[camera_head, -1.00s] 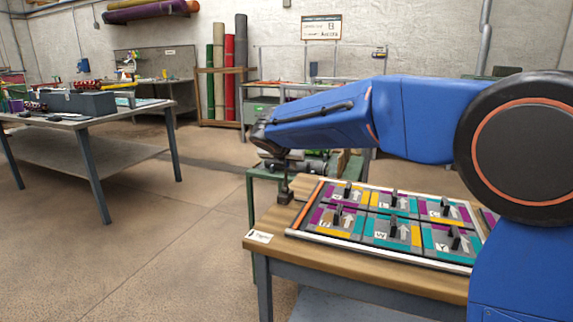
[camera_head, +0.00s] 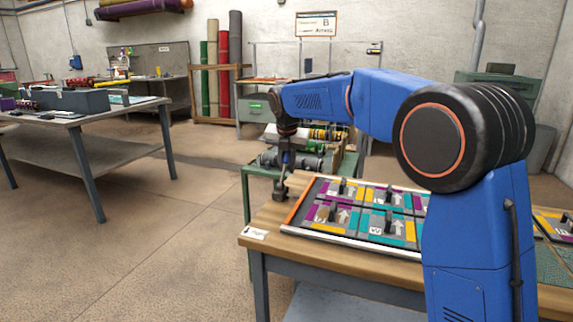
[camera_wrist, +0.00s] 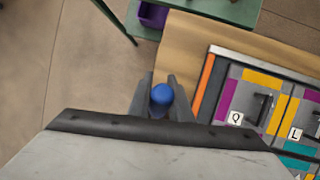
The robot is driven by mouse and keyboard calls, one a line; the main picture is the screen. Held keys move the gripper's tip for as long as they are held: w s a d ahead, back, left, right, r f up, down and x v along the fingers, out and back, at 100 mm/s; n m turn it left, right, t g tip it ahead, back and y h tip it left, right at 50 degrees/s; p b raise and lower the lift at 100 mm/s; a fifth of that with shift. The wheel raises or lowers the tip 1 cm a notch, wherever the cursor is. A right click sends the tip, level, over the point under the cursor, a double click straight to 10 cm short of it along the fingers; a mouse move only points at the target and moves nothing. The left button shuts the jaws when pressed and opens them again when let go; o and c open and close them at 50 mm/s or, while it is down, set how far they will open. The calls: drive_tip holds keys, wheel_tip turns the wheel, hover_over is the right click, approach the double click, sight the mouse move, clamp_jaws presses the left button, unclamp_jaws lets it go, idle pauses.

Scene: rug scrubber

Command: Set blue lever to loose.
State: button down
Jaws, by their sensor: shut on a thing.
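The blue lever shows in the wrist view as a round blue knob (camera_wrist: 161,98) between my two dark fingers. My gripper (camera_wrist: 154,94) is shut on it. In the head view my gripper (camera_head: 284,172) points down at the left end of the wooden bench, over a small dark lever base (camera_head: 279,193). The fingers and my wrist hide most of the lever there, and its exact tilt cannot be told. A small label card (camera_head: 254,233) lies at the bench's front left corner; its text is too small to read.
A framed panel (camera_head: 340,241) with coloured tiles and several black upright levers lies just right of my gripper. A green cart (camera_head: 247,182) with rolls stands behind the bench. Open floor (camera_head: 190,250) lies to the left.

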idle(0.4)
drive_tip(key=c, duration=1.6)
unclamp_jaws()
drive_tip(key=shift+w+f, duration=0.1)
drive_tip(key=v, duration=1.7)
drive_tip(key=shift+r, duration=0.25)
drive_tip(key=shift+d, duration=0.1)
